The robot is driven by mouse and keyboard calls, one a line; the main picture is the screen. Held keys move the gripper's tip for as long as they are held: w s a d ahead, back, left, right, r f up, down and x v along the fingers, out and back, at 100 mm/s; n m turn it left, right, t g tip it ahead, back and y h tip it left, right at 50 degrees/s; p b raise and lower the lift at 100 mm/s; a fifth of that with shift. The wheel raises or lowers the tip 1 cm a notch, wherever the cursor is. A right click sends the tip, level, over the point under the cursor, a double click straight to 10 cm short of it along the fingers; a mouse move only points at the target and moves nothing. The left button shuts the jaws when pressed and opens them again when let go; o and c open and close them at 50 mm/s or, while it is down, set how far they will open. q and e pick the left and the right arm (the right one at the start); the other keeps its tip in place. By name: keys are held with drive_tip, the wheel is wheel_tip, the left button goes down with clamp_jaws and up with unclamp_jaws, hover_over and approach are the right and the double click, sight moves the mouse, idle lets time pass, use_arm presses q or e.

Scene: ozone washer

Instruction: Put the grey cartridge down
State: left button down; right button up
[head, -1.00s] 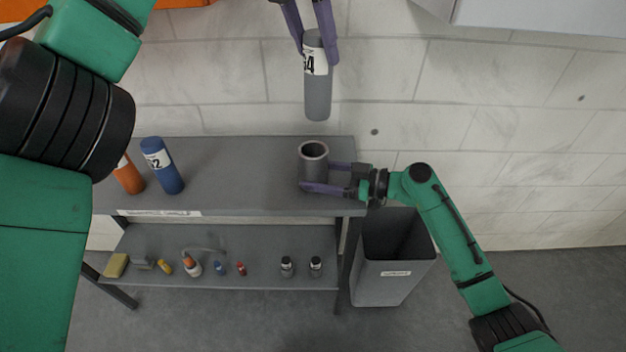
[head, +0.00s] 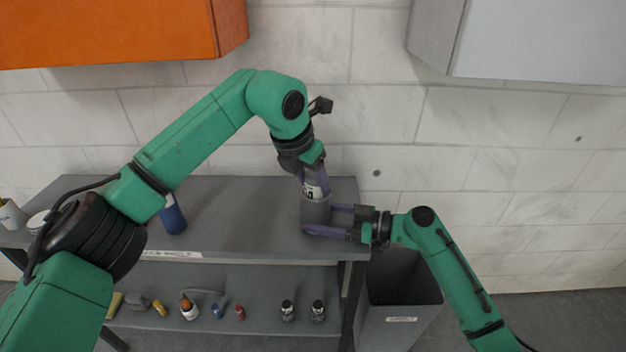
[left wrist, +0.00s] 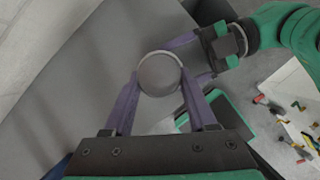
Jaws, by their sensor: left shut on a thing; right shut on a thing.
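The grey cartridge (head: 312,190) stands roughly upright, its white label showing just above a grey open-topped holder (head: 316,214) on the upper shelf. Its lower part is hidden and appears to be inside the holder. My left gripper (head: 314,180) is shut on the cartridge from above. In the left wrist view, the round grey end of the cartridge (left wrist: 160,74) lies between the purple fingers. My right gripper (head: 308,220) is shut on the holder from the right, low on its sides.
The grey shelf top (head: 245,215) is clear between the holder and a blue cartridge (head: 173,216), partly behind my left arm. A grey bin (head: 400,325) stands right of the shelf. Small bottles (head: 288,310) stand on the lower shelf. Orange (head: 110,30) and grey (head: 540,40) cabinets hang above.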

use_arm(q)
drive_tip(key=shift+c, duration=1)
unclamp_jaws()
drive_tip(key=shift+f, duration=0.1)
drive_tip(key=v, duration=1.2)
drive_tip(key=shift+r, duration=0.2)
drive_tip(key=shift+w, duration=0.1)
use_arm(e)
drive_tip(key=o, duration=0.8)
drive_tip(key=shift+d, duration=0.1)
